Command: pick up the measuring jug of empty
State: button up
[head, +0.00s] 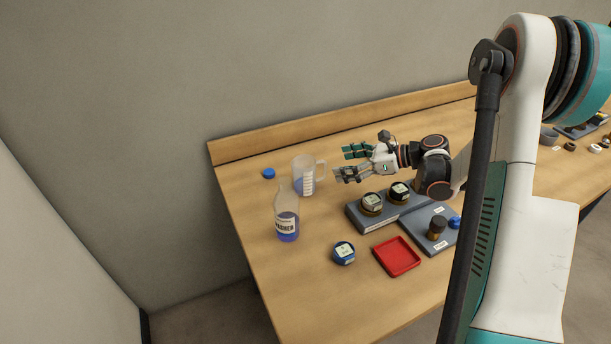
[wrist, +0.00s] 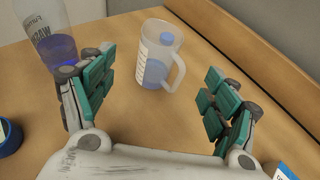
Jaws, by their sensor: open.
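The clear measuring jug (head: 304,181) stands upright at the far left of the wooden table, its handle on the right side. Bluish liquid shows in its lower part. In the wrist view the jug (wrist: 150,62) is upright ahead, framed by the fingers, its handle toward the right finger. My gripper (head: 346,164) is open and empty, a short way to the right of the jug and apart from it. In the wrist view my gripper (wrist: 158,68) shows both green-padded fingers spread wide.
A washer bottle (head: 287,215) with purple-blue liquid stands in front of the jug. A blue cap (head: 268,173) lies behind-left. A blue-based round item (head: 344,253), a red tray (head: 397,257) and a grey stand (head: 368,221) holding two dark jars are nearer. A raised board (head: 330,120) edges the table's back.

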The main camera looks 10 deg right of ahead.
aim_at(311, 175)
jog(key=b+x, duration=0.1)
jog(key=x, duration=0.3)
jog(key=b+x, duration=0.1)
jog(key=x, duration=0.4)
jog(key=b+x, duration=0.1)
jog(key=x, duration=0.3)
jog(key=shift+f+b, duration=0.35)
jog(key=shift+b, duration=0.05)
jog(key=c, duration=1.1)
